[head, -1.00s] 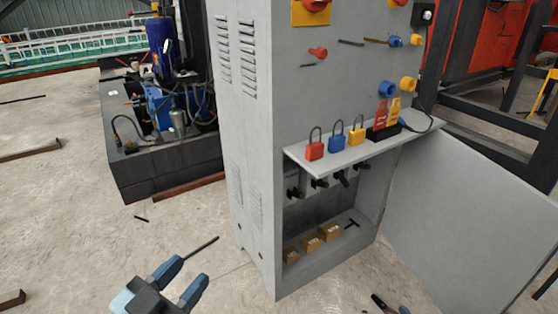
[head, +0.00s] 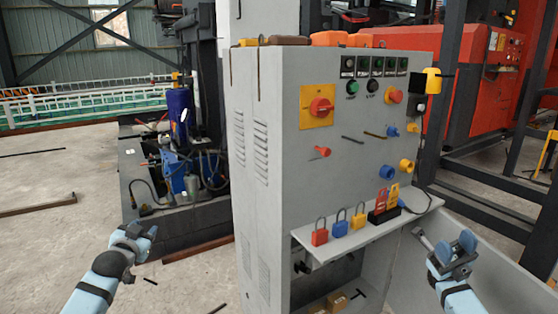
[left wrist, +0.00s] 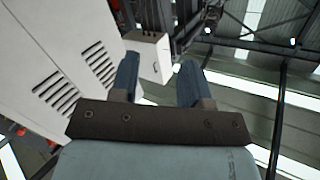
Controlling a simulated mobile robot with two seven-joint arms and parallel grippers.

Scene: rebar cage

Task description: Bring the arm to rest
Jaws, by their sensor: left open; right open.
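My left gripper (head: 146,232) is raised at the lower left of the head view, left of the grey cabinet (head: 262,215). Its jaws are open and empty; in the left wrist view its two blue fingers (left wrist: 158,82) stand apart with nothing between them. The cabinet's vented side shows beside them there. My right gripper (head: 452,245) is at the lower right of the head view, in front of the open cabinet door (head: 495,262). It is open, and I see nothing held in it.
A shelf (head: 370,232) juts from the cabinet front with red, blue and yellow padlocks on it. Above it are a red rotary switch (head: 320,108), buttons and pegs. A machine with a blue motor (head: 180,108) stands behind left. The floor at left is mostly clear.

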